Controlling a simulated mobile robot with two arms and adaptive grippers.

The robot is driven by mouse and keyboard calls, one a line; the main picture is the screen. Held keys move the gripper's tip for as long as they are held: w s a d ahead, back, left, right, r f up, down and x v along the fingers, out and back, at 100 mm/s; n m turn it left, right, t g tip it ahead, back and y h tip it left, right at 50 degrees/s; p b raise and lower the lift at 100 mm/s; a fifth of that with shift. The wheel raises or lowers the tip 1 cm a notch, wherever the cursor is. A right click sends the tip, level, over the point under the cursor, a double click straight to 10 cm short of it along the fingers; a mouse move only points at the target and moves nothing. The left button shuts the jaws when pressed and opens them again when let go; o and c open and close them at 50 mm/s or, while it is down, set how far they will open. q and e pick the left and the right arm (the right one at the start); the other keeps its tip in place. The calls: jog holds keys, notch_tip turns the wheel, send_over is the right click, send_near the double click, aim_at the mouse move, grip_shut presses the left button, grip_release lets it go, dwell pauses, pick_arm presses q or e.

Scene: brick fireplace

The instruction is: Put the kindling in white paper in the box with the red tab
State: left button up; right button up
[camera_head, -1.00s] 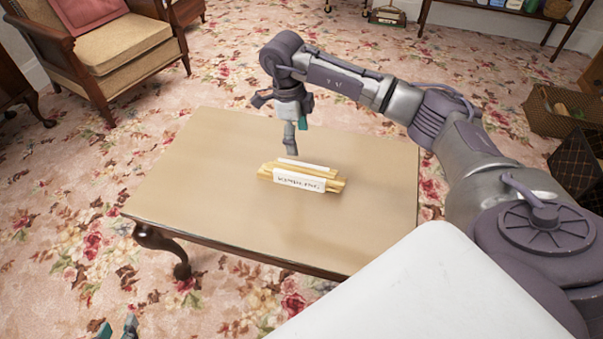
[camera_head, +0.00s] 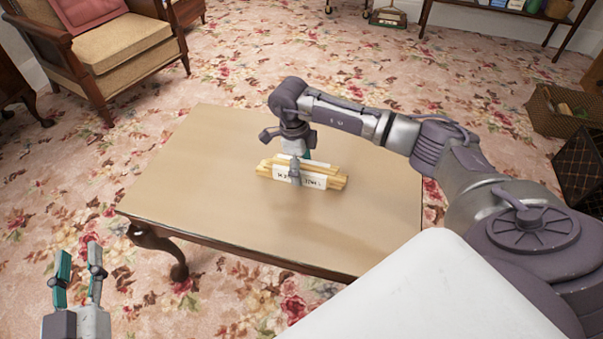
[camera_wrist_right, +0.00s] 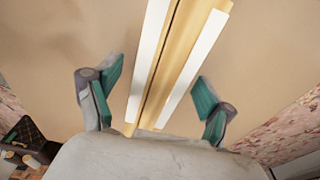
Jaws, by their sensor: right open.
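The kindling (camera_head: 330,178), a bundle of pale sticks with a white paper wrap, lies on the table. My right gripper (camera_head: 296,172) points down over it, one finger in front of the paper label. In the right wrist view the kindling (camera_wrist_right: 178,60) runs between the two open fingers of my right gripper (camera_wrist_right: 155,97), with gaps on both sides. My left gripper (camera_head: 77,275) is at the lower left of the head view, fingers up, apart and empty, over the carpet. I cannot make out a box with a red tab.
The wooden table (camera_head: 220,165) is otherwise bare. A wicker basket (camera_head: 560,115) and a dark crate (camera_head: 585,165) stand on the floor at the right. A cushioned armchair (camera_head: 115,45) stands at the back left. Flowered carpet surrounds the table.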

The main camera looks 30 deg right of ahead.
jog(key=shift+f, duration=0.1)
jog(key=c, duration=1.5)
